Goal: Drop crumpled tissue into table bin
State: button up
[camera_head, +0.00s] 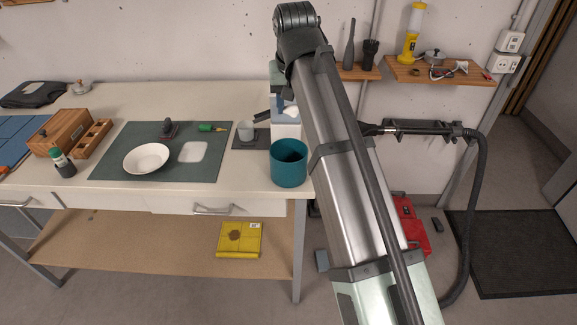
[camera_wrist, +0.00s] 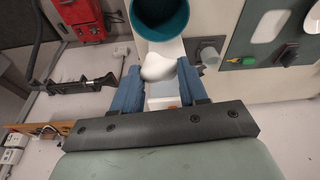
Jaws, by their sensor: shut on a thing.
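The crumpled tissue (camera_wrist: 157,67) is a small white lump between the blue fingers of my gripper (camera_wrist: 160,72) in the wrist view. My gripper is shut on it. The table bin (camera_head: 289,168) is an open teal cylinder at the table's right end in the head view. In the wrist view the bin (camera_wrist: 160,32) lies just beyond the tissue, at the top of the picture. The tissue is outside the bin. My arm covers part of the scene right of the bin in the head view.
A wall shelf (camera_head: 440,72) and a hose (camera_head: 484,200) are at the right.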

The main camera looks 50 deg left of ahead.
jog(key=shift+s+d+f+m, duration=0.2)
jog(key=shift+s+d+m, duration=0.1)
jog(key=shift+d, duration=0.3)
jog(key=shift+d+m, duration=0.1)
jog(key=shift+m, duration=0.2)
notch_tip(320, 180, down, 6)
jog(key=o, duration=1.1)
jog(key=v, duration=1.3)
jog(key=shift+s+r, duration=0.3)
jog(key=shift+r, duration=0.05)
